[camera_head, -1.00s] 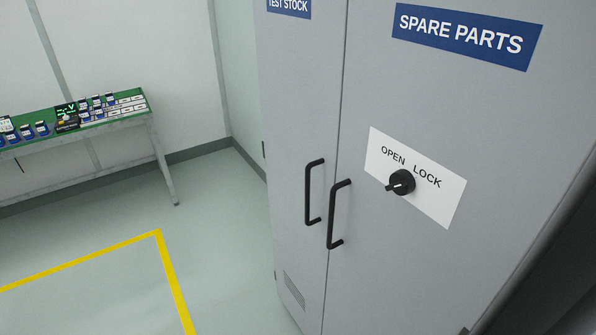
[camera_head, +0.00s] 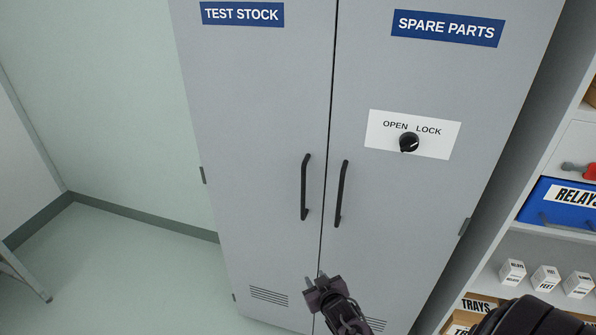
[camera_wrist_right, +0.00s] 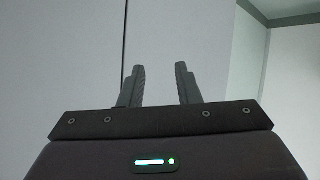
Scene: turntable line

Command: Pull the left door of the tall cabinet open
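The tall grey cabinet's left door (camera_head: 255,110) carries a blue TEST STOCK label and a black vertical bar handle (camera_head: 306,187) near the centre seam. The right door (camera_head: 420,200) has a SPARE PARTS label, a matching handle (camera_head: 342,193) and a black knob (camera_head: 409,142) on an OPEN/LOCK plate. Both doors look closed. My right gripper (camera_head: 322,282) is in front of the cabinet, low near the seam and below the handles. In the right wrist view its two fingers (camera_wrist_right: 160,75) are apart with nothing between them. My left gripper is out of view.
A shelf (camera_head: 508,240) at the right holds a blue RELAYS bin (camera_head: 560,205), small white boxes and cardboard boxes. Open floor (camera_head: 120,265) lies left of the cabinet. A table leg (camera_head: 25,280) stands at the far left.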

